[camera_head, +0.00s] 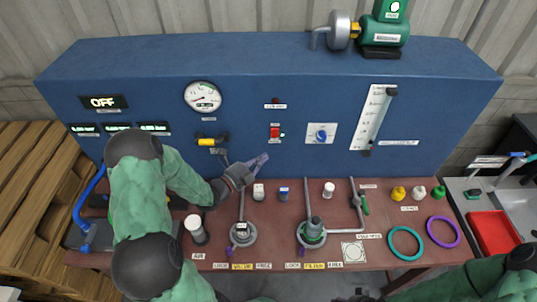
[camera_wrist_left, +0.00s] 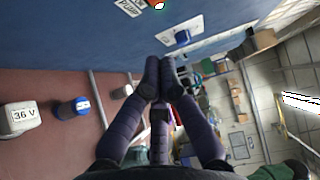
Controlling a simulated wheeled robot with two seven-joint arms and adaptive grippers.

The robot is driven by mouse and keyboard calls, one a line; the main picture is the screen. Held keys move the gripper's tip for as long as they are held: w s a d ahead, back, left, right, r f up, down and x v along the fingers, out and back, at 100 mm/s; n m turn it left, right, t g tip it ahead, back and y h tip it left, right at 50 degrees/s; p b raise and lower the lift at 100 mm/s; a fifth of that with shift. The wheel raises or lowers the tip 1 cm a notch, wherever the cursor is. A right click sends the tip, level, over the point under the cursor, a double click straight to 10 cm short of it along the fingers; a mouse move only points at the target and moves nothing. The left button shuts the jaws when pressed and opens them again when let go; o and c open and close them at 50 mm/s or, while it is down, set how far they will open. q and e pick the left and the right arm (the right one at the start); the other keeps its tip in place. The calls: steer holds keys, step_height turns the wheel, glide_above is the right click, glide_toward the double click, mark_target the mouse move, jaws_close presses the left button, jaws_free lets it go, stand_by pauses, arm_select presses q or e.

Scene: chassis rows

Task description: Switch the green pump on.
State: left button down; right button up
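The green pump (camera_head: 386,30) stands on top of the blue console (camera_head: 240,60), toward its right end. A red switch (camera_head: 275,132) sits on the console's front face, near the middle, with small labels above and below it. A display (camera_head: 103,102) at the left of the face reads OFF. My left gripper (camera_head: 264,157) is just below and slightly left of the red switch, apart from it. In the left wrist view its purple fingers (camera_wrist_left: 160,68) meet at the tips with nothing between them. There, the edge of a PUMP label (camera_wrist_left: 130,6) shows at the top. My right gripper is out of view.
A round gauge (camera_head: 203,97), a yellow-handled valve (camera_head: 210,141), a blue knob (camera_head: 321,134) and a sloping flow tube (camera_head: 374,115) share the face. Vertical pipes and small blocks stand on the red-brown bench (camera_head: 270,262) below. Teal (camera_head: 405,243) and purple rings lie at its right.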

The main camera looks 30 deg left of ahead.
arm_select(q)
steer(key=v, duration=0.5)
steer(key=shift+d+f, duration=0.1)
steer(key=shift+f, duration=0.1)
stand_by(0.4)
